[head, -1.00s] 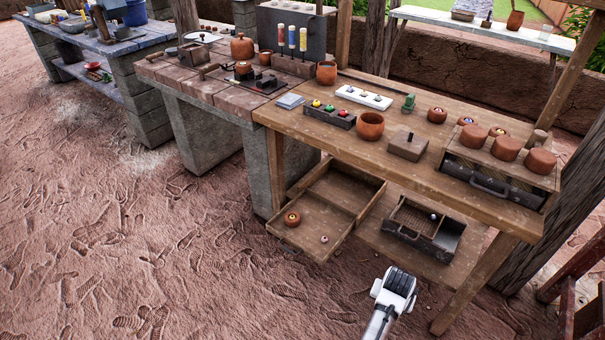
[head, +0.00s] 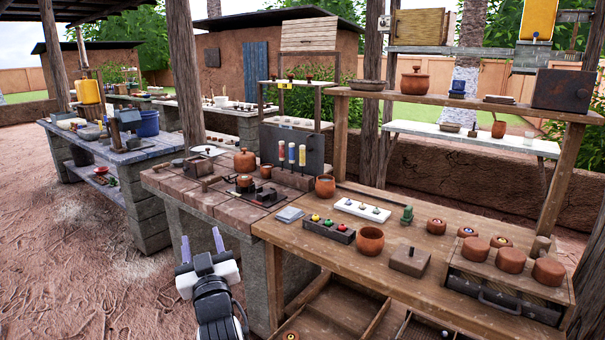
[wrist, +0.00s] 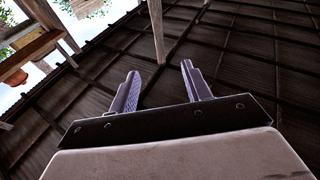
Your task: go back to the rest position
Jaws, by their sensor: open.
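My gripper (head: 202,245) is raised in front of the brick-topped counter, at the lower left of the middle in the head view. Its two fingers point upward and stand apart with nothing between them. In the wrist view my gripper (wrist: 160,88) is also open and empty, with the dark slatted underside of a roof (wrist: 235,70) behind it. It touches nothing that I can see.
The wooden workbench (head: 345,255) on the right bears pots, a button box (head: 329,230) and a drawer unit (head: 510,290). An open drawer (head: 335,312) juts out below it. A brick counter (head: 205,185) adjoins it. Bare ground (head: 60,270) lies free at left.

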